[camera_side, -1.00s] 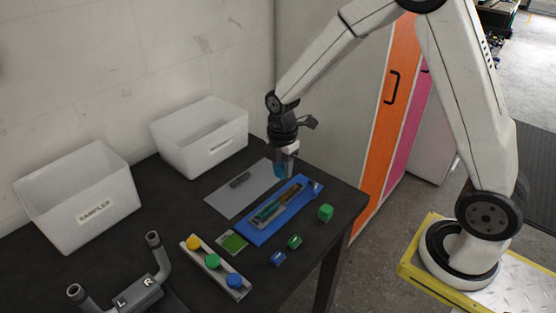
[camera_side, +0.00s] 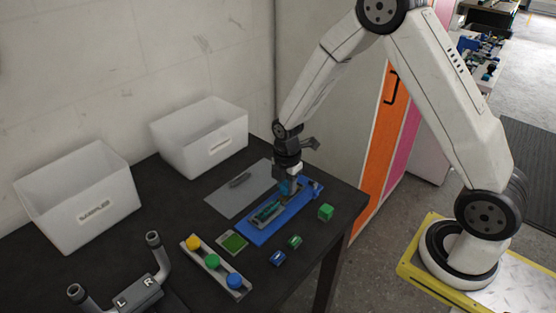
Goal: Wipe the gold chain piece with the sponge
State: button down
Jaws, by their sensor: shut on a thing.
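My gripper (camera_side: 291,188) is low over the right end of a blue tray (camera_side: 254,234) on the black table. It is shut on a small blue block (camera_side: 285,187), which looks like the sponge. Narrow greenish and gold-brown pieces (camera_side: 268,211) lie in the grey inset of the tray. The gold chain piece seems to be among them, but it is small and partly hidden by my gripper. I cannot tell whether the blue block touches it.
A grey mat (camera_side: 224,199) with a dark piece (camera_side: 240,180) lies behind the tray. White bins (camera_side: 80,205) and (camera_side: 200,145) stand at the wall.

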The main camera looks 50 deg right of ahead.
jog(key=shift+d+f, duration=0.1)
jog(key=shift+d, duration=1.9)
jog(key=shift+a, duration=3.05)
notch_tip(320, 180, up, 8)
jog(key=shift+s, duration=0.1)
jog(key=s+a+f, duration=0.1)
jog(key=s+f, duration=0.1)
jog(key=s, duration=0.9)
jog(key=shift+a+f, duration=0.35)
jog(key=shift+f, duration=0.05)
jog(key=shift+f, duration=0.1)
jog(key=shift+f, duration=2.1)
